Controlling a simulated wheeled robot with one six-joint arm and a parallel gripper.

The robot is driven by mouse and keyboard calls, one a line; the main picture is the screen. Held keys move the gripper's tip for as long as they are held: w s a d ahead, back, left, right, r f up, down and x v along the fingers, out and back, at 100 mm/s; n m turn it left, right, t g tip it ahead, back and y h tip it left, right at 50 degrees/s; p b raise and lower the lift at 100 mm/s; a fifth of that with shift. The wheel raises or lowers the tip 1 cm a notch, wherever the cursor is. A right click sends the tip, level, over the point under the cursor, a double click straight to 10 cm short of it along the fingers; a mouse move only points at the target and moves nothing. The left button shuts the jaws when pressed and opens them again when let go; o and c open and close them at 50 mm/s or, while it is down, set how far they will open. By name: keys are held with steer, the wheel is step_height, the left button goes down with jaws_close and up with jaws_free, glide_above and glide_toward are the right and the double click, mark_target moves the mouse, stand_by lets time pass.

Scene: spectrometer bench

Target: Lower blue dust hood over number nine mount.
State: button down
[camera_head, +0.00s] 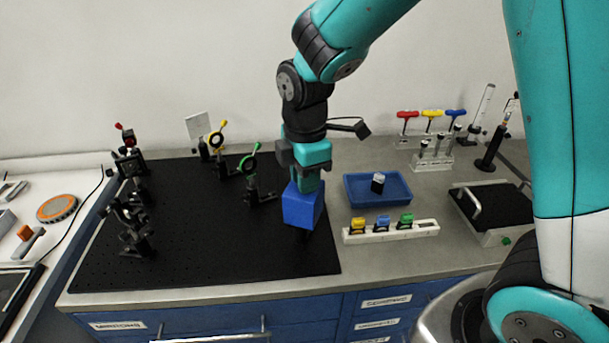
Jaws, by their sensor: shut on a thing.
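The blue dust hood (301,208) is a small box at the right side of the black breadboard (200,255). My gripper (307,180) is above it, shut on its top, and points down. A short dark piece shows just under the hood's lower edge; I cannot tell whether it is a mount or how far the hood is around it. No number nine label can be read in this view.
Right of the breadboard are a blue tray (352,190) with a small block in it and a white rack (385,233) with yellow, blue and green pieces. Coloured hex drivers (432,114) stand behind. The breadboard's front middle is clear.

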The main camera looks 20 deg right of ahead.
steer(key=c, duration=1)
jaws_free()
steer(key=shift+o, duration=0.2)
step_height(320, 180, up, 17)
steer(key=b, duration=0.2)
steer(key=shift+r, duration=0.15)
steer(key=s+a+f+m+y, duration=0.2)
steer(key=s+f+m, duration=0.3)
steer(key=s, duration=0.4)
steer(key=s+a+f+m+y+b, duration=0.1)
steer(key=s+a+f+m+y, duration=0.1)
steer(key=s+f+m, duration=0.3)
steer(key=s, duration=0.4)
steer(key=shift+s+a+m, duration=0.2)
steer(key=shift+a+m, duration=0.2)
